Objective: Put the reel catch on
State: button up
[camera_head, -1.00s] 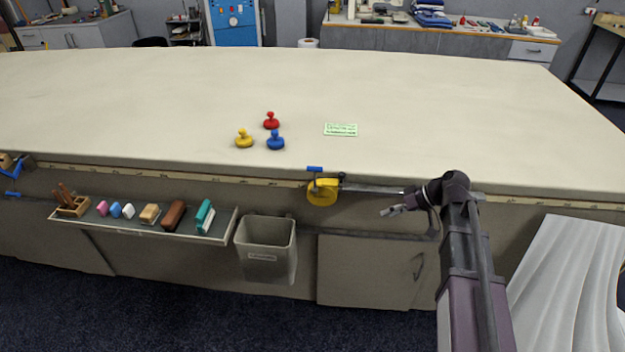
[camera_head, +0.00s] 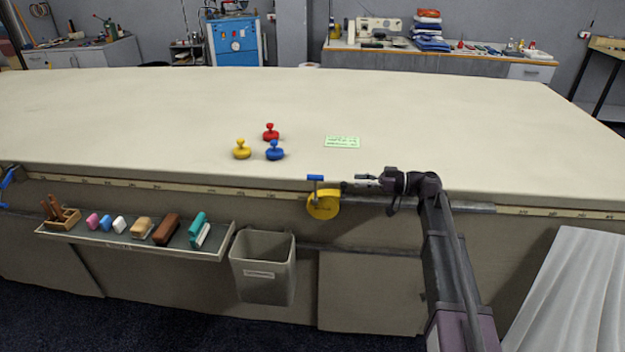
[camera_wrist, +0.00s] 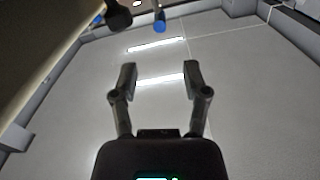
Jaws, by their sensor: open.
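A yellow round reel (camera_head: 323,206) hangs at the table's front edge. A lever with a blue top (camera_head: 315,178), likely the reel catch, stands upright just above it. My gripper (camera_head: 363,180) is to the right of the lever, near the table edge, and points left towards it with a gap between. The lever's blue end (camera_wrist: 159,24) shows there beyond the fingertips, near the top. Whether the catch is on or off, I cannot tell.
A dark rod end (camera_wrist: 118,15) is close to the blue end in the wrist view. A bin (camera_head: 263,268) and a tray of tools (camera_head: 150,240) hang below the edge. Yellow, red and blue knobbed weights (camera_head: 272,152) and a green card (camera_head: 342,142) lie on the table.

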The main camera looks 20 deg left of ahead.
aim_at(312, 177)
jog(key=shift+a, duration=0.1)
jog(key=shift+x, duration=6.8)
jog(key=shift+c, duration=0.2)
grip_shut()
